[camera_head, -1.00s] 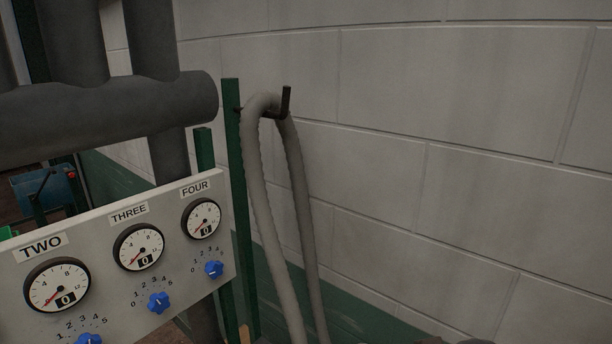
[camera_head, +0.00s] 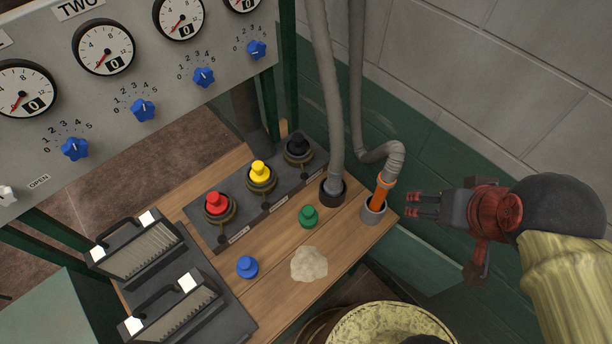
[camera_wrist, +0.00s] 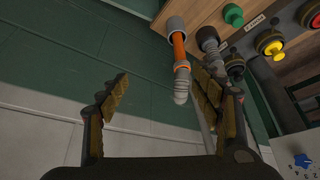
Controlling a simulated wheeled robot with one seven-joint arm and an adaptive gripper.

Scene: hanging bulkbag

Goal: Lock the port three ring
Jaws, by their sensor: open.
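A dark port plate (camera_head: 224,235) lies on the wooden bench top, with ringed ports holding a red plug (camera_head: 217,202), a yellow plug (camera_head: 260,172) and a black plug (camera_head: 297,145). The port labels are too small to read, so I cannot tell which is port three. Dark ribbed rings circle the plug bases. My gripper (camera_head: 412,205) is open and empty, right of the bench and beside an orange-ended hose (camera_head: 381,193). In the wrist view, its fingers (camera_wrist: 160,75) are spread, with the orange hose end (camera_wrist: 178,48) beyond them.
A grey hose (camera_head: 333,165) stands in a dark socket at the bench's right. Loose green (camera_head: 308,216) and blue (camera_head: 247,266) caps and a pale lump (camera_head: 309,264) lie in front of the plate. A gauge panel (camera_head: 150,75) overhangs behind. A yellowish drum (camera_head: 385,325) stands in front.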

